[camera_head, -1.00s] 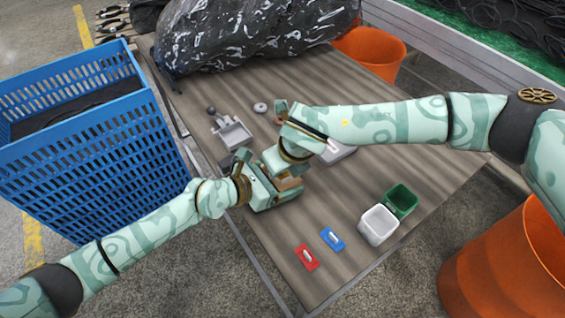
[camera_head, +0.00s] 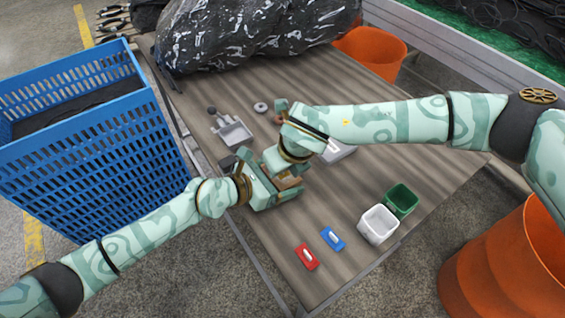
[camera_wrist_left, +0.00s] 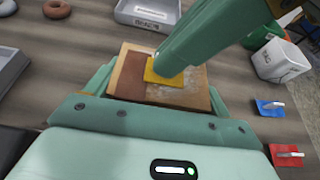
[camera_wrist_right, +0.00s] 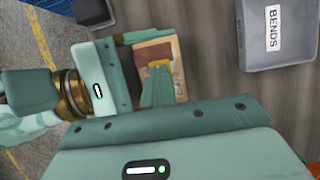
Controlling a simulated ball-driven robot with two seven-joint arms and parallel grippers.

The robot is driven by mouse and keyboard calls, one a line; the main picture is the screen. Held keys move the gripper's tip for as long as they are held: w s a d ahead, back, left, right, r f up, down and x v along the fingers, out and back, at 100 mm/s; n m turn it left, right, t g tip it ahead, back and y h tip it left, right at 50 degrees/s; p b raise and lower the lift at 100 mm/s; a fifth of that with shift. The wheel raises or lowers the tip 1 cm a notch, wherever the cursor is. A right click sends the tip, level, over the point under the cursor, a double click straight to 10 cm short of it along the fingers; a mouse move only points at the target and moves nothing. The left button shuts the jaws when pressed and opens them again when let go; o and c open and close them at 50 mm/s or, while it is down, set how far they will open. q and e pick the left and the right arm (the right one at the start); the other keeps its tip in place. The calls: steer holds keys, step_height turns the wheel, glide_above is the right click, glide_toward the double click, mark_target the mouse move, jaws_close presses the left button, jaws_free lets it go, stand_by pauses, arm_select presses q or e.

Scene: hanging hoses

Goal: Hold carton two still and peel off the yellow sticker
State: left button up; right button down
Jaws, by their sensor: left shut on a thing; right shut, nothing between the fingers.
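A brown and tan carton (camera_wrist_left: 130,76) is clamped between the fingers of my left gripper (camera_head: 280,190); no number is readable on it. It also shows in the right wrist view (camera_wrist_right: 152,50). A yellow sticker (camera_wrist_left: 158,73) lies on its upper face. My right gripper (camera_head: 276,160) is shut, with its fingertips down at the sticker. In the left wrist view its finger covers part of the sticker. In the right wrist view the yellow patch (camera_wrist_right: 158,68) shows by the fingertips. I cannot tell whether any edge of the sticker is lifted.
A grey bin labelled BENDS (camera_wrist_right: 280,55) stands behind my right wrist. A white bin (camera_head: 378,226), a green bin (camera_head: 402,198), a red tag (camera_head: 306,257) and a blue tag (camera_head: 333,239) are at the table's front right. A blue crate (camera_head: 95,150) stands left of the table.

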steer(key=shift+r, duration=0.65)
stand_by(0.3)
steer(key=shift+r, duration=3)
arm_select(q)
steer(key=o, duration=0.9)
steer(key=shift+a, duration=0.1)
